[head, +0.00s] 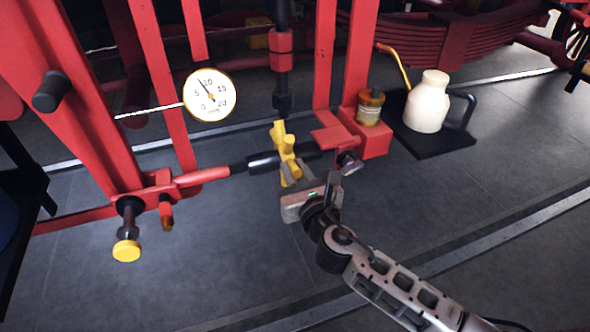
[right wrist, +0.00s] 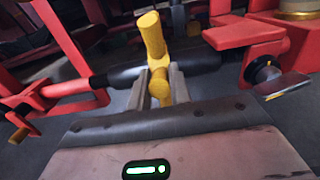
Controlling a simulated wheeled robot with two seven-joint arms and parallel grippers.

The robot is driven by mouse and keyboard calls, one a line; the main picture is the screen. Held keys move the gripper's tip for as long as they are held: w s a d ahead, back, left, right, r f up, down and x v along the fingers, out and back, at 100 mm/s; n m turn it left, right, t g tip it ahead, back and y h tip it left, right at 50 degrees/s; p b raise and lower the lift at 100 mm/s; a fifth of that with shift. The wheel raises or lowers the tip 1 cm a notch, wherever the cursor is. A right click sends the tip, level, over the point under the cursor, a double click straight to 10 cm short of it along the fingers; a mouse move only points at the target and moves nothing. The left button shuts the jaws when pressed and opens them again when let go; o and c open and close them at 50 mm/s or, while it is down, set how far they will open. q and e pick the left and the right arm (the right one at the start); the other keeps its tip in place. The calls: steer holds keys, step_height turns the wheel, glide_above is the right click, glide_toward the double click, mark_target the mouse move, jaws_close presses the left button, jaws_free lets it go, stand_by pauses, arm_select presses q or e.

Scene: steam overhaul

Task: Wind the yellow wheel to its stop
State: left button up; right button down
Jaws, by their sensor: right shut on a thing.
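The yellow wheel (head: 284,150) sits on a dark horizontal shaft between red frame posts. It shows as thick yellow arms seen nearly edge-on. My right gripper (head: 292,177) reaches it from below right and is shut on one of its arms. In the right wrist view the two grey fingers (right wrist: 161,88) stand on either side of the lower yellow arm of the wheel (right wrist: 153,38). The wheel's far side is hidden. My left gripper is not in view.
A round dial gauge (head: 210,96) hangs left of the wheel. A yellow-ended knob (head: 126,250) stands low at left. A red block with a glass cup (head: 370,107) is right of the wheel, beside a cream can (head: 428,102) on a black tray (head: 452,149). The floor in front is clear.

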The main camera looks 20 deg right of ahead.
stand_by(0.5)
steer(key=shift+s+f+b, duration=0.15)
steer(key=shift+f+b, duration=0.55)
steer(key=shift+f, duration=0.15)
steer(key=shift+f+b, duration=0.45)
steer(key=shift+f, duration=0.4)
steer(key=shift+w+f+b, duration=0.2)
steer(key=shift+f+b, duration=0.4)
steer(key=shift+f, duration=0.05)
steer(key=shift+w+f+b, duration=0.15)
steer(key=shift+f+b, duration=0.45)
steer(key=shift+f, duration=0.15)
steer(key=shift+w, duration=0.1)
